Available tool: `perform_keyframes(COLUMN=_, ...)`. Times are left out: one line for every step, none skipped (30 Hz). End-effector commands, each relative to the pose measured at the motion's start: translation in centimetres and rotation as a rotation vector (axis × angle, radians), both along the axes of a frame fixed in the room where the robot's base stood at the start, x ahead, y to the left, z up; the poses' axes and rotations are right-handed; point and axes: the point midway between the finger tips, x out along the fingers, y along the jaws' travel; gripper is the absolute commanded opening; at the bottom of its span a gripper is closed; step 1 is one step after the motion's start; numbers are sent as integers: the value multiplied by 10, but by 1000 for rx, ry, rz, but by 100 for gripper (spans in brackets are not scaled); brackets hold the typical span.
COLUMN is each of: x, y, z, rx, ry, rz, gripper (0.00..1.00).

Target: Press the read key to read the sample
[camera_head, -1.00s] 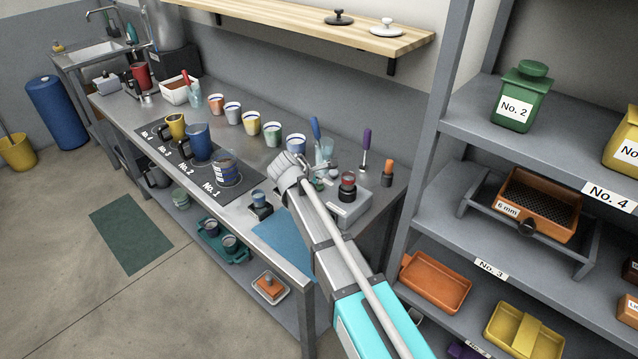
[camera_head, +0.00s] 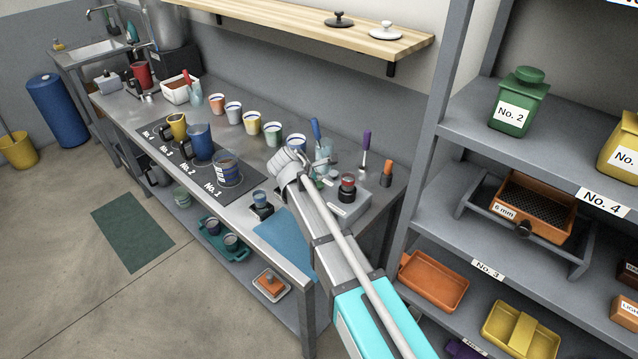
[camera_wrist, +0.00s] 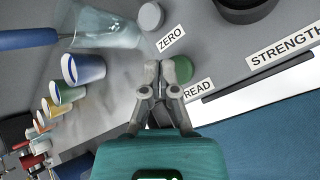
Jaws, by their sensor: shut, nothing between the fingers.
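The green read key (camera_wrist: 183,70) sits on the grey meter beside its READ label (camera_wrist: 198,88) in the wrist view. My gripper (camera_wrist: 159,66) is shut and empty. Its fingertips overlap the key's left edge in the picture and cover a little of it; I cannot tell whether they touch it. A pale grey key (camera_wrist: 151,16) lies by the ZERO label. In the head view my gripper (camera_head: 320,160) is over the back left of the meter (camera_head: 348,206). A cup with a red top (camera_head: 347,182) stands on the meter.
A glass holding a blue-handled tool (camera_head: 317,130) stands close behind my gripper. A row of cups (camera_head: 252,122) runs along the bench's back. A small black stand with a blue cup (camera_head: 260,200) and a blue mat (camera_head: 285,235) lie in front. A shelf rack (camera_head: 425,150) is to the right.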

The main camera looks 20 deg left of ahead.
Motion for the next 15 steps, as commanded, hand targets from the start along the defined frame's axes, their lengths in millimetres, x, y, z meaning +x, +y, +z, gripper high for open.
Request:
perform_keyframes(x=0, y=0, z=0, rx=0, ry=0, rz=0, gripper=0)
perform_keyframes(x=0, y=0, z=1, rx=0, ry=0, rz=0, gripper=0)
perform_keyframes(x=0, y=0, z=2, rx=0, ry=0, rz=0, gripper=0)
perform_keyframes(x=0, y=0, z=3, rx=0, ry=0, rz=0, gripper=0)
perform_keyframes(x=0, y=0, z=4, rx=0, ry=0, rz=0, gripper=0)
perform_keyframes(x=0, y=0, z=7, rx=0, ry=0, rz=0, gripper=0)
perform_keyframes(x=0, y=0, z=9, rx=0, ry=0, rz=0, gripper=0)
perform_keyframes(x=0, y=0, z=11, rx=0, ry=0, rz=0, gripper=0)
perform_keyframes(x=0, y=0, z=14, rx=0, ry=0, rz=0, gripper=0)
perform_keyframes(x=0, y=0, z=16, rx=0, ry=0, rz=0, gripper=0)
perform_keyframes(x=0, y=0, z=18, rx=0, ry=0, rz=0, gripper=0)
perform_keyframes(x=0, y=0, z=21, rx=0, ry=0, rz=0, gripper=0)
perform_keyframes(x=0, y=0, z=23, rx=0, ry=0, rz=0, gripper=0)
perform_keyframes(x=0, y=0, z=26, rx=0, ry=0, rz=0, gripper=0)
perform_keyframes(x=0, y=0, z=28, rx=0, ry=0, rz=0, gripper=0)
